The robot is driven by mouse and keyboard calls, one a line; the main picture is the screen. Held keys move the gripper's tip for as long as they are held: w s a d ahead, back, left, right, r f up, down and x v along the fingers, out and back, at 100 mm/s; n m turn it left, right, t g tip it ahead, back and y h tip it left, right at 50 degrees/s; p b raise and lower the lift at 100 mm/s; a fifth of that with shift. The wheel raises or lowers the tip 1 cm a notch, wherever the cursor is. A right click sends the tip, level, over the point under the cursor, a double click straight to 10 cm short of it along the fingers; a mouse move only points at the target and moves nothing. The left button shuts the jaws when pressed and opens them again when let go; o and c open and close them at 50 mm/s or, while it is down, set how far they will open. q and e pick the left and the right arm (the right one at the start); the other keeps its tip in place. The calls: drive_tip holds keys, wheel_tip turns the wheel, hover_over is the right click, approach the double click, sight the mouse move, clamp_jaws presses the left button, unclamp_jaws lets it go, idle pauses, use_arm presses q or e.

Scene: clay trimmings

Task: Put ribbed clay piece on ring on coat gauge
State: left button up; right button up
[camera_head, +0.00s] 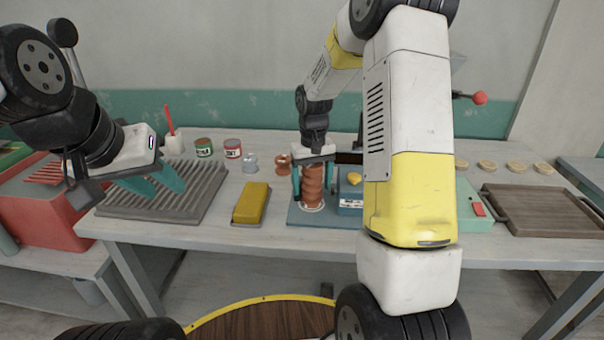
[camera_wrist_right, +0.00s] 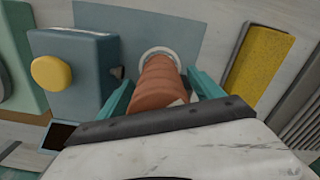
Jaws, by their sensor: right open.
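The ribbed clay piece (camera_head: 312,184) is reddish-brown and stands upright at the white ring (camera_head: 314,208) on the blue-grey plate of the coat gauge (camera_head: 349,203). In the right wrist view the ribbed clay piece (camera_wrist_right: 160,82) has its far end within the white ring (camera_wrist_right: 159,51); the exact contact is hard to see. My right gripper (camera_head: 312,190) is open, with its teal fingers on either side of the piece. In the wrist view small gaps show beside the fingers (camera_wrist_right: 161,92). My left gripper (camera_head: 155,184) is open and empty above the ridged grey tray.
The gauge box (camera_wrist_right: 85,75) with a yellow button stands close beside the piece. A yellow block (camera_head: 251,203) and a ridged grey tray (camera_head: 188,207) lie to the left. Small jars (camera_head: 233,149) stand behind. A wooden tray (camera_head: 545,208) is at the right.

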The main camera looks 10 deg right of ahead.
wheel_tip(320, 180, up, 12)
drive_tip(key=s+r+t, duration=0.2)
drive_tip(key=s+r, duration=0.6)
drive_tip(key=s, duration=0.2)
drive_tip(key=s+a+t+y, duration=0.2)
drive_tip(key=s+t, duration=0.2)
drive_tip(key=s, duration=1)
drive_tip(key=shift+s+r+m, duration=0.15)
drive_tip(key=shift+r+m, duration=0.1)
drive_tip(key=shift+m, duration=0.05)
drive_tip(key=shift+a, duration=0.1)
drive_tip(key=shift+c, duration=0.3)
